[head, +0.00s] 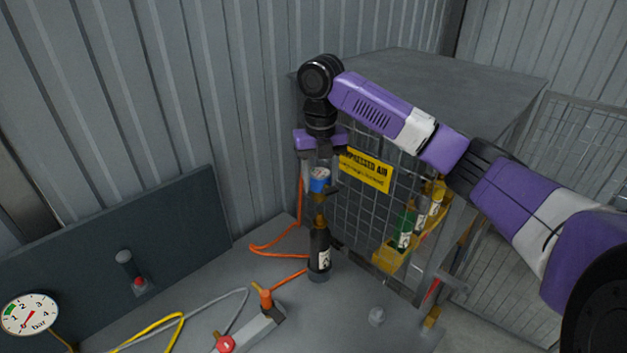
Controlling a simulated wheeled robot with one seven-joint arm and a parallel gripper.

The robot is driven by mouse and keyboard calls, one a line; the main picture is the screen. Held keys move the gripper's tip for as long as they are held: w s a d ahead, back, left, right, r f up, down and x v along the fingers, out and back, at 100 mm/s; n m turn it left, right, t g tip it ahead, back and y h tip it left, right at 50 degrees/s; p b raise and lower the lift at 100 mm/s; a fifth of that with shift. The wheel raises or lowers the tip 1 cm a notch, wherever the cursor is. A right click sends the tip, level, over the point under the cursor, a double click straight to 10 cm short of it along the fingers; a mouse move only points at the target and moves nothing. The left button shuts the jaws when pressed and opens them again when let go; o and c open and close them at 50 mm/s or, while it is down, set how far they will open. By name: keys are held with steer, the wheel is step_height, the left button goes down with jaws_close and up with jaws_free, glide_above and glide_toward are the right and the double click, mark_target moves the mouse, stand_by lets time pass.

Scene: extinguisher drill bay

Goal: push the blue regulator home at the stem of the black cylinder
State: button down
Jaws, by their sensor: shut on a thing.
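My gripper (319,168) points straight down in the head view and is shut on the blue regulator (319,183). The regulator has a pale top face and brass-coloured parts beneath it. The black cylinder (319,247) stands upright on the grey bench directly below, with a pale label on its front. The regulator is in line above the cylinder's neck. My fingers hide part of the regulator's sides.
A mesh cage (365,215) with a yellow sign (365,170) stands close on the right, holding several bottles. An orange hose (275,247) loops left of the cylinder. A grey block with a red knob (226,343) and a pressure gauge (30,314) are at front left.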

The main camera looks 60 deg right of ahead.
mark_target(320, 213)
steer(key=shift+s, duration=0.1)
steer(key=shift+f, duration=1.9)
steer(key=shift+f, duration=2.25)
stand_by(1.3)
steer(key=c, duration=0.6)
jaws_free()
steer(key=shift+r+b, duration=0.7)
steer(key=shift+r, duration=3.2)
